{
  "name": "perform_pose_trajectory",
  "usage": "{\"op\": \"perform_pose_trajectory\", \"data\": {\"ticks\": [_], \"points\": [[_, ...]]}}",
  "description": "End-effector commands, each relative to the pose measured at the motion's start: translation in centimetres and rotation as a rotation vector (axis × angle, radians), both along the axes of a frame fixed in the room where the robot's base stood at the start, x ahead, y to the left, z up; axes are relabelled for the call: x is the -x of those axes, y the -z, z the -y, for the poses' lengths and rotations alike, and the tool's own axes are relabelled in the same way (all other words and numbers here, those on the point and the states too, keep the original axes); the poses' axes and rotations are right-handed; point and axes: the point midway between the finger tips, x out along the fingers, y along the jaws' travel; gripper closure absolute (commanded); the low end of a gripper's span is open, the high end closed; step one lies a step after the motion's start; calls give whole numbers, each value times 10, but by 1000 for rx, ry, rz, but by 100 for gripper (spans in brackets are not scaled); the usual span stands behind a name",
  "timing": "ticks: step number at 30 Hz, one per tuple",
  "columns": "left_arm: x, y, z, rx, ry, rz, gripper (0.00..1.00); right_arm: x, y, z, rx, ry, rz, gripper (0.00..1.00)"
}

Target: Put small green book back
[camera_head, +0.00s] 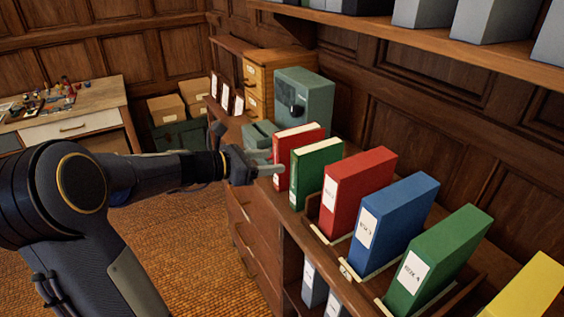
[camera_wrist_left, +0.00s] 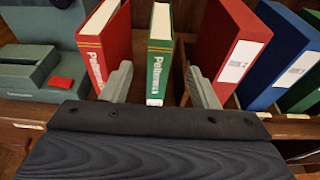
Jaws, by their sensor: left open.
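The small green book (camera_head: 314,170) stands upright on the wooden cabinet top, between a small red book and a large red binder. In the left wrist view the small green book (camera_wrist_left: 160,57) shows its spine between my left gripper's two fingers. My left gripper (camera_wrist_left: 162,88) is open, with one finger in front of the small red book and the other near the large red binder. In the head view the left gripper (camera_head: 268,170) is at the front of the small books. It does not visibly grip anything. My right gripper is not in view.
The small red book (camera_head: 298,147) and large red binder (camera_head: 358,185) flank the green book closely. Blue (camera_head: 398,222) and large green (camera_head: 440,258) binders stand to the right in slots. A grey-green metal box (camera_head: 305,98) stands behind left. A shelf (camera_head: 450,50) overhangs at the back.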

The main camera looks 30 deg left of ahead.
Motion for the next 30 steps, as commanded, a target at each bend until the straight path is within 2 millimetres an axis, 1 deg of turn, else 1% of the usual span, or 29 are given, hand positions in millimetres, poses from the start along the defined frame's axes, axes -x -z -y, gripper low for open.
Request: {"op": "perform_pose_trajectory", "data": {"ticks": [1,5,7,8,11,12,14,15,17,18,19,21,24,27,30], "points": [[3,-1,-2,-1,0,0,46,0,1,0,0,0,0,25],[7,-2,-3,-1,0,0,46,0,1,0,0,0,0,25],[9,-3,0,-16,12,4,46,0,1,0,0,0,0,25],[11,-4,4,-35,27,8,46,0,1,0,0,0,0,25],[32,-8,35,-188,140,47,46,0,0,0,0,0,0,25],[46,-8,54,-292,217,76,46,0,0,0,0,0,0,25],[75,-6,84,-484,359,138,46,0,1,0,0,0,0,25],[98,-2,103,-628,466,191,46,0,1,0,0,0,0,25],[133,8,126,-848,632,280,46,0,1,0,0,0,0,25],[155,16,137,-994,742,343,46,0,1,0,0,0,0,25],[171,23,143,-1099,822,393,46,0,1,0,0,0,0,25],[203,40,151,-1325,996,503,46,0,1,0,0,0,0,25],[235,61,152,-1590,1198,637,46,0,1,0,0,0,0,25],[253,75,148,-1769,1338,729,46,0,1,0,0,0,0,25],[261,82,145,-1860,1411,775,46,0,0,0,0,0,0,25]]}}
